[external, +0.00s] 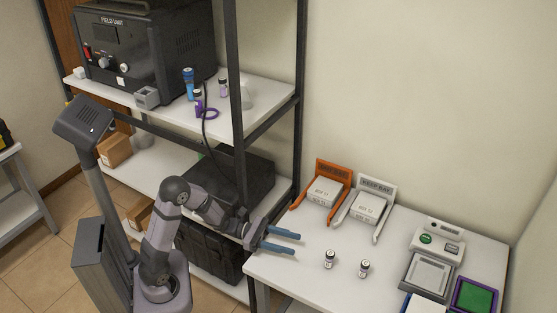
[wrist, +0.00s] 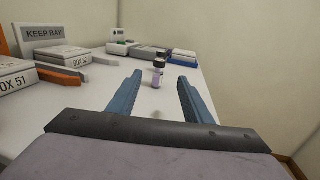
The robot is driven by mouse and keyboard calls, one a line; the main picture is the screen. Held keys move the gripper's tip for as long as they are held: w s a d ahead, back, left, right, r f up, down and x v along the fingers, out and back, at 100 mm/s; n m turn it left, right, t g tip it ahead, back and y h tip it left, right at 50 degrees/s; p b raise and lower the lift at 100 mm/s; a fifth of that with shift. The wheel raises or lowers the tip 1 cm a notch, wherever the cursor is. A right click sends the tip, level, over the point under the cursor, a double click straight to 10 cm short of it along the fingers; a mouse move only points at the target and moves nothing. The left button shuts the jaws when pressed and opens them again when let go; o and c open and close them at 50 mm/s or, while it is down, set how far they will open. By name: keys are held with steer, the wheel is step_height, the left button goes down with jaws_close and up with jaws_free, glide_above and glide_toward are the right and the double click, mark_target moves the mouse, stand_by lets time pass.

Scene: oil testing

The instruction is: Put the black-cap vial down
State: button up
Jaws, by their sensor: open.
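Two small vials with dark caps stand upright on the white table: a left vial (external: 329,260) and a right vial (external: 364,269). Both caps look dark, so I cannot tell for sure which is the black-cap vial. In the wrist view a near vial (wrist: 159,75) stands beyond my fingertips, with the other close behind it. My gripper (external: 297,243) has its blue fingers apart and nothing between them. It is over the table's left part, left of both vials and apart from them. It also shows in the wrist view (wrist: 160,84).
An orange bay (external: 334,170) and a white "KEEP BAY" (external: 376,185) hold boxes at the table's back. A device with a green button (external: 438,240), a grey tray (external: 428,272) and a purple-edged green pad (external: 475,296) are at right. A shelf rack (external: 240,140) stands left.

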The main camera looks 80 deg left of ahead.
steer(key=d, duration=0.1)
steer(key=d+m+h+b, duration=0.1)
steer(key=d, duration=0.1)
steer(key=d+r+m+g+h+b, duration=0.1)
steer(key=d, duration=0.1)
steer(key=shift+d, duration=0.25)
steer(key=w+d+r+m+g+h+b, duration=0.1)
steer(key=d+r+m+g+h+b, duration=0.1)
steer(key=d+r+m, duration=0.25)
steer(key=n+y, duration=0.6)
glide_toward(327, 251)
steer(key=x, duration=0.3)
steer(key=shift+w+d+r, duration=0.1)
steer(key=shift+w+d, duration=0.05)
steer(key=shift+w, duration=0.15)
steer(key=shift+n, duration=0.35)
steer(key=shift+x, duration=3.7)
steer(key=shift+s, duration=0.1)
jaws_close()
